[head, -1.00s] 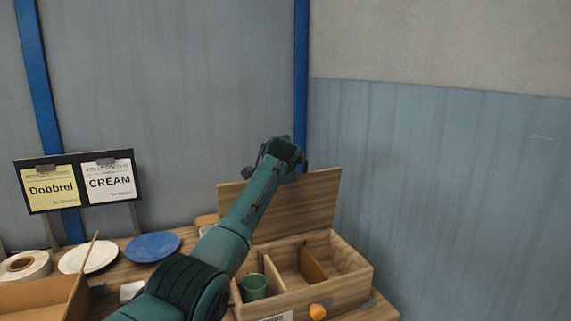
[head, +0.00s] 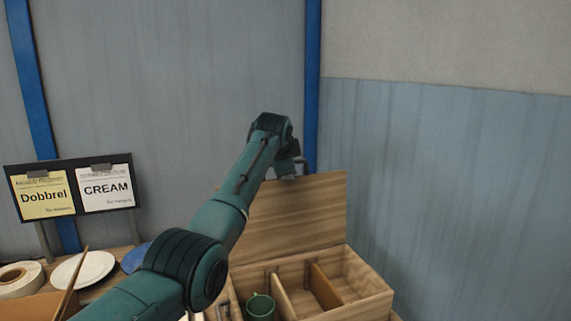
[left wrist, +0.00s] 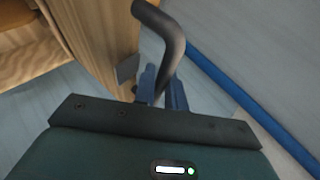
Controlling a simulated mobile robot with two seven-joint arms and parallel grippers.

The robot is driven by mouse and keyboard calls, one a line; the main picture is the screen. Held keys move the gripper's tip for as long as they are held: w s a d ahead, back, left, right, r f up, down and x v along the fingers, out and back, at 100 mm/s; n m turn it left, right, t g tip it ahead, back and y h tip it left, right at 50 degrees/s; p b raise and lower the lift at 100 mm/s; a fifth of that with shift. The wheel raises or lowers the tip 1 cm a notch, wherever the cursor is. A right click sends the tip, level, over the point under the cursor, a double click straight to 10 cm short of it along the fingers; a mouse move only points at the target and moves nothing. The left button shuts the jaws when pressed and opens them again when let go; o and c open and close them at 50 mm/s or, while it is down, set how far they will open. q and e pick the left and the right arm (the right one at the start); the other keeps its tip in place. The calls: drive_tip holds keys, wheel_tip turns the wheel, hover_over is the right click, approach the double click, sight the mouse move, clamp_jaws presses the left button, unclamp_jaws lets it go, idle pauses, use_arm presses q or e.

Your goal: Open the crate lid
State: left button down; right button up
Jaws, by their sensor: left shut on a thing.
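The wooden crate (head: 362,306) stands at the lower right of the head view, with its compartments exposed. Its lid (head: 305,215) is raised and stands near upright along the back edge. My left gripper (head: 291,168) is at the lid's top edge, partly hidden by my wrist. In the left wrist view the gripper (left wrist: 162,88) is shut on the dark curved handle (left wrist: 172,45), beside a wooden panel (left wrist: 105,40) that looks like the lid. My right gripper is in neither view.
A green mug (head: 261,306) sits in the crate's left compartment. White (head: 84,270) and blue (head: 134,258) plates, a tape roll (head: 18,280) and a sign stand (head: 72,188) are on the left. A wall with a blue post (head: 312,90) is close behind the lid.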

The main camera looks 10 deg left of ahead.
use_arm(q)
drive_tip(key=shift+f, duration=0.1)
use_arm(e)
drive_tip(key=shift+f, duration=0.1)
use_arm(q)
drive_tip(key=c, duration=1.7)
unclamp_jaws()
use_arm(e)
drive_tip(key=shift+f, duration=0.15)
use_arm(q)
drive_tip(key=shift+s+r+b, duration=0.35)
drive_tip(key=shift+s+b, duration=0.05)
drive_tip(key=shift+s, duration=0.05)
drive_tip(key=b+v, duration=0.3)
drive_tip(key=v, duration=0.9)
drive_tip(key=shift+b, duration=0.35)
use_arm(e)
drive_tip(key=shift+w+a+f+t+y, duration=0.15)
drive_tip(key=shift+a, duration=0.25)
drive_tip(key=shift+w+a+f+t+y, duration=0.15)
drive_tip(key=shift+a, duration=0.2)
